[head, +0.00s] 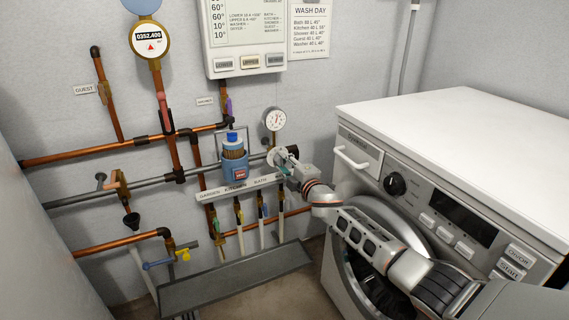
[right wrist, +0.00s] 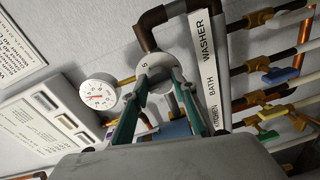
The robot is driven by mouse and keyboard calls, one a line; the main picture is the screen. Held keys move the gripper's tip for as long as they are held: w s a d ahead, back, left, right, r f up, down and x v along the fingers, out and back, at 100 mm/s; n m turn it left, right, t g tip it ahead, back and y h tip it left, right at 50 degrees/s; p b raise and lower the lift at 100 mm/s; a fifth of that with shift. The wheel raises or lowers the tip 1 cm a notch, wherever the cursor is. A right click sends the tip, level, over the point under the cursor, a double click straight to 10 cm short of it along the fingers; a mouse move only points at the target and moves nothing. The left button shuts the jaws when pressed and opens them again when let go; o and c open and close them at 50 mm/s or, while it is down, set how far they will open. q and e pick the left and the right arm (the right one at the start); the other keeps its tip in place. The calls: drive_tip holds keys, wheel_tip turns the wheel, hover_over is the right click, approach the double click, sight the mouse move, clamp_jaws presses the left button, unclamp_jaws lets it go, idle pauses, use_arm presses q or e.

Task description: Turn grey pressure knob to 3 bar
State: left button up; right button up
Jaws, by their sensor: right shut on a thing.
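The round grey pressure knob (head: 277,156) is on the pipework below the white dial gauge (head: 274,120). My right gripper (head: 283,166) is at the knob. In the right wrist view the two green fingers of the gripper (right wrist: 153,80) are shut on the knob (right wrist: 150,66), one on each side. A digit on the knob's face shows between the fingers but is too small to read surely. The gauge (right wrist: 98,94) also shows beside the knob there; its needle reading is unclear. My left gripper is not in view.
A blue filter housing (head: 234,165) stands just left of the knob. A label strip (head: 240,188) and several small valves sit below. The white washing machine (head: 450,130) stands close to my right arm. A dark grey trough (head: 236,279) lies under the valves.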

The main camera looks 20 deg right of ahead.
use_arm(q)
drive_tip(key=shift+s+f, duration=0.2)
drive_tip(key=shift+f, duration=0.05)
use_arm(e)
drive_tip(key=shift+d+r+n, duration=0.15)
drive_tip(key=shift+n, duration=0.95)
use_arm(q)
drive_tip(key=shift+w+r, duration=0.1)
use_arm(e)
drive_tip(key=o, duration=1.1)
drive_tip(key=shift+c, duration=0.2)
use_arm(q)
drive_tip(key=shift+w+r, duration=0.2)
